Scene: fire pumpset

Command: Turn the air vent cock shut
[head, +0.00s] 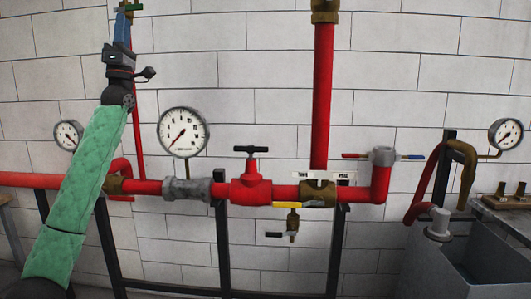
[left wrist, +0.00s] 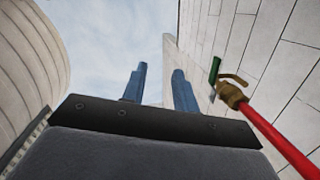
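The air vent cock is a small brass fitting with a green lever on top of a thin red pipe (head: 139,110). In the left wrist view its brass body (left wrist: 233,96) and upright green lever (left wrist: 214,74) are right of my fingers, not between them. In the head view the cock (head: 137,6) is at the top edge, partly cut off, with green (head: 124,6) beside it. My left gripper (head: 122,28) points up just left of the pipe. In the wrist view its two blue fingers (left wrist: 158,88) stand apart with nothing between them. My right gripper is not in view.
A red main pipe (head: 270,192) runs across the white block wall, with a black-handled valve (head: 251,150) and a large gauge (head: 183,132). A thick red riser (head: 322,100) stands right of centre. A grey tank (head: 425,255) is at the lower right.

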